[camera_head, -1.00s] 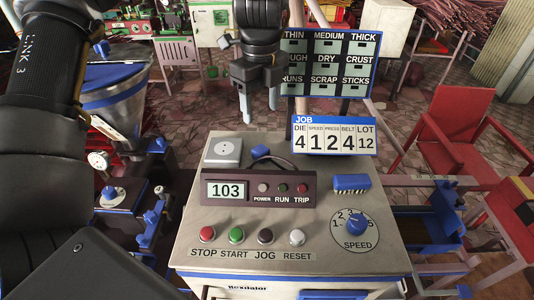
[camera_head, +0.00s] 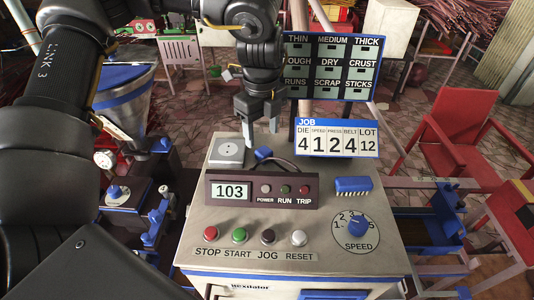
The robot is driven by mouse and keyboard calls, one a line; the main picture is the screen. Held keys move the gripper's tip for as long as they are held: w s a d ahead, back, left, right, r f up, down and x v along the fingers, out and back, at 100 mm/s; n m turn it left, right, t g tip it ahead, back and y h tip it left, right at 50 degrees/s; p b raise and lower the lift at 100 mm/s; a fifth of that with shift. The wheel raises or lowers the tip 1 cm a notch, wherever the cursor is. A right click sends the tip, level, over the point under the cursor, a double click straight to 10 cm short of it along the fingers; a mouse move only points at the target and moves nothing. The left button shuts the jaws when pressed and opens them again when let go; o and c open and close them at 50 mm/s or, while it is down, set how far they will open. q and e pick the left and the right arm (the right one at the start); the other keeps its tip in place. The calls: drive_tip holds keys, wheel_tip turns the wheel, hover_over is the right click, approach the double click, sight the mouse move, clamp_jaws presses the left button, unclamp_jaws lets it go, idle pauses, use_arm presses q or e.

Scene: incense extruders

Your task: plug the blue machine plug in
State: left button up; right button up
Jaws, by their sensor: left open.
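The blue plug (camera_head: 263,154) lies on the back of the machine's top panel, with a dark cord curving from it to the right behind the display unit. A grey square socket plate (camera_head: 229,151) with a small round face sits just left of the plug. My left gripper (camera_head: 262,133) points down over the back edge of the panel, open and empty, its fingers right above and behind the plug. I cannot tell whether a fingertip touches anything. My right gripper is not in view.
The display unit reading 103 (camera_head: 262,190) stands in front of the plug. A JOB sign (camera_head: 337,138) stands to the right. A blue brush (camera_head: 353,185), coloured buttons and a SPEED knob (camera_head: 357,226) are on the panel. A board of labelled slots (camera_head: 332,66) rises behind.

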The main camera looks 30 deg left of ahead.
sight(262, 148)
use_arm(q)
wheel_tip(262, 148, down, 4)
drive_tip(key=shift+s+r+p, duration=0.1)
drive_tip(key=shift+r+p, duration=0.15)
drive_tip(key=shift+p, duration=0.5)
drive_tip(key=shift+f, duration=0.6)
drive_tip(key=shift+c, duration=0.2)
drive_tip(key=c, duration=1)
